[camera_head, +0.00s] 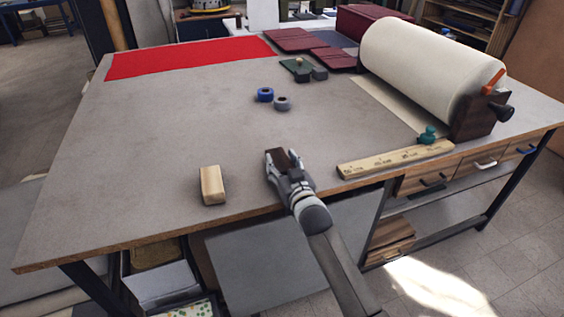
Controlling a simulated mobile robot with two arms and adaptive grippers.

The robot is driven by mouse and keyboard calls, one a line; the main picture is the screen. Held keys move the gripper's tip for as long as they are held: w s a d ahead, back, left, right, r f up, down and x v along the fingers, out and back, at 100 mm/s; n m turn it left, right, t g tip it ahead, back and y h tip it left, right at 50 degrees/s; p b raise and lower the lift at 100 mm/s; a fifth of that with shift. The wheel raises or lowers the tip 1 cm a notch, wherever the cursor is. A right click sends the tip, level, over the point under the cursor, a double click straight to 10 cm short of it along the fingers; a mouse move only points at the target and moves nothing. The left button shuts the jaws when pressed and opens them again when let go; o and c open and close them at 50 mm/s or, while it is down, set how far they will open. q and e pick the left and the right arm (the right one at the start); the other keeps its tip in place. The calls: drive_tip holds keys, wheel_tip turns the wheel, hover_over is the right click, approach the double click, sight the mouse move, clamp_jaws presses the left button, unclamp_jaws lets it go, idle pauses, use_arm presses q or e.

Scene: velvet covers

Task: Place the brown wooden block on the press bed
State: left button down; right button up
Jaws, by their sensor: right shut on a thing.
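My right gripper (284,160) reaches in from the bottom right over the front part of the grey table. It is shut on a dark brown block (279,157), which is partly hidden by the fingers. I cannot tell whether the block touches the tabletop. A lighter, tan wooden block (212,185) lies on the table to the left of the gripper, apart from it. I cannot make out for sure which thing is the press bed. My left gripper is not in view.
A large cream roll (425,65) lies at the right of the grey table (150,150). A wooden ruler (385,160) lies near the front edge. Blue (264,94) and grey rings (282,103) sit mid-table. Red cloth (190,57) lies far left. The left half is mostly clear.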

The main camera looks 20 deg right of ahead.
idle(0.3)
drive_tip(key=shift+f, duration=0.2)
drive_tip(key=o, duration=1.1)
drive_tip(key=shift+c, duration=0.2)
